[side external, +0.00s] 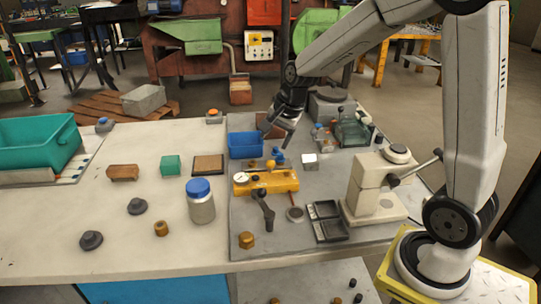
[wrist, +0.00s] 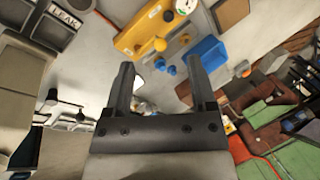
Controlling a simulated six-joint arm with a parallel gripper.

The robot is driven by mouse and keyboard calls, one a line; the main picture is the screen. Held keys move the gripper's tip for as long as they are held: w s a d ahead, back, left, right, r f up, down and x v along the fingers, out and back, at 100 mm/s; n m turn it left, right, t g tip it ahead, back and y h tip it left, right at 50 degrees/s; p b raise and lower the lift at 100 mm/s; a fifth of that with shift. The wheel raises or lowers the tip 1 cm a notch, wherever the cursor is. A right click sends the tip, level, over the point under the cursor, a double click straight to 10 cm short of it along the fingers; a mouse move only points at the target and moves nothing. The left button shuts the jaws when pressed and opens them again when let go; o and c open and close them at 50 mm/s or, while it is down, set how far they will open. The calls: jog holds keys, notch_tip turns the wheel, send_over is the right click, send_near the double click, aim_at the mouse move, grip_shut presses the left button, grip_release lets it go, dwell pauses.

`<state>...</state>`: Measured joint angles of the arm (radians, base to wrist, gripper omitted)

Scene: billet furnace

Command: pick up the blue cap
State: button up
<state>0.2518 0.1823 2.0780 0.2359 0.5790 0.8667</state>
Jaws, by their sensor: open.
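Small blue pieces (side external: 278,157) stand behind the yellow gauge block (side external: 266,181) in the side view, just below my gripper (side external: 284,134). In the wrist view a small blue piece (wrist: 171,70) shows between the fingertips of my gripper (wrist: 160,62), with another close beside it. A jar with a blue lid (side external: 199,187) stands to the left on the bench. I cannot tell which of these is the blue cap. My gripper is open and nothing shows held in it.
A blue bin (side external: 244,145) is left of my gripper; it also shows in the wrist view (wrist: 210,51). Glass vessels (side external: 352,132) stand to the right, and a cream press (side external: 374,188) stands at front right. The bench left of the jar has free room.

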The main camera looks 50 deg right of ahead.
jog(key=w+d+m+t, duration=0.1)
jog(key=w+d+m, duration=0.6)
jog(key=d+m, duration=0.35)
jog(key=m+t, duration=0.2)
jog(key=m, duration=0.9)
send_over(276, 148)
jog(key=s, duration=0.4)
jog(key=shift+h, duration=0.3)
jog(key=f, duration=1.3)
jog(key=shift+s+d+f, duration=0.15)
jog(key=shift+s+f, duration=0.05)
jog(key=shift+f, duration=0.2)
jog(key=shift+x, duration=1.25)
jog(key=shift+f, duration=0.1)
jog(key=shift+x, duration=2.5)
jog(key=shift+s+f, duration=0.1)
